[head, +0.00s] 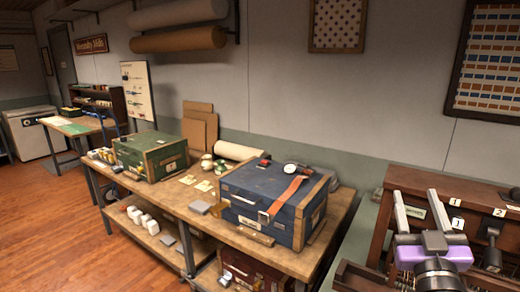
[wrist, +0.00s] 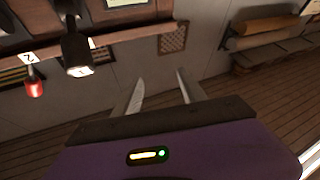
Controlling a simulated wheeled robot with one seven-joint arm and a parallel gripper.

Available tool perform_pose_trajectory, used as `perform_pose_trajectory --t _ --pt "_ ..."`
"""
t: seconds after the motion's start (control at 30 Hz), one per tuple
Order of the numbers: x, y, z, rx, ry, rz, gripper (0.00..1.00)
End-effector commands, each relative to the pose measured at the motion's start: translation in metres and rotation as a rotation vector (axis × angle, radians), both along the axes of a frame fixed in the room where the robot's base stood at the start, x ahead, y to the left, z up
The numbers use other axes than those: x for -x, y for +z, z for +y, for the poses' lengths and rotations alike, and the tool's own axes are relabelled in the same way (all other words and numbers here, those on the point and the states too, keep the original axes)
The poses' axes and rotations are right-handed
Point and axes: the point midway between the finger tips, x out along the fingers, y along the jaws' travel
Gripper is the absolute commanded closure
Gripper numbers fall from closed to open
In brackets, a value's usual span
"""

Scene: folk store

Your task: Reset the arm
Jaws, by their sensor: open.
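My gripper (head: 418,212) is at the right of the head view, with its purple body below two upright grey fingers. The fingers stand apart with nothing between them. It is in front of a dark wooden cabinet (head: 385,235) with numbered tags. In the wrist view the gripper (wrist: 158,88) also shows its two fingers apart and empty, above the purple housing. The wrist picture appears turned over, and its fingers point toward a bare wall area.
A wooden workbench (head: 325,245) carries a blue case (head: 240,205) with an orange strap and a green case (head: 130,152). Dark handles stand on the cabinet close to my gripper. A red-tipped handle (wrist: 35,88) shows in the wrist view. The wooden floor (head: 60,240) at left is clear.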

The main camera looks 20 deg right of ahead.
Motion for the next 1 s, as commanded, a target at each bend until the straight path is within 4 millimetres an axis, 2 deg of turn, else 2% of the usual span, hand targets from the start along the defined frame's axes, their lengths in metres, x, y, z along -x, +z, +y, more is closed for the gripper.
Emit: perform_pose_trajectory --t 0.03,0.2,0.37,0.5,0.8,1.0 --pt "0.008 -0.02 0.017 0.004 0.039 0.021 0.51" --pt "0.04 -0.065 0.068 -0.001 0.163 0.053 0.51" --pt "0.078 -0.104 0.11 -0.032 0.265 0.092 0.51" --pt "0.116 -0.131 0.141 -0.077 0.34 0.131 0.51" --pt "0.205 -0.18 0.192 -0.216 0.451 0.26 0.51" --pt "0.266 -0.213 0.214 -0.32 0.483 0.412 0.51"
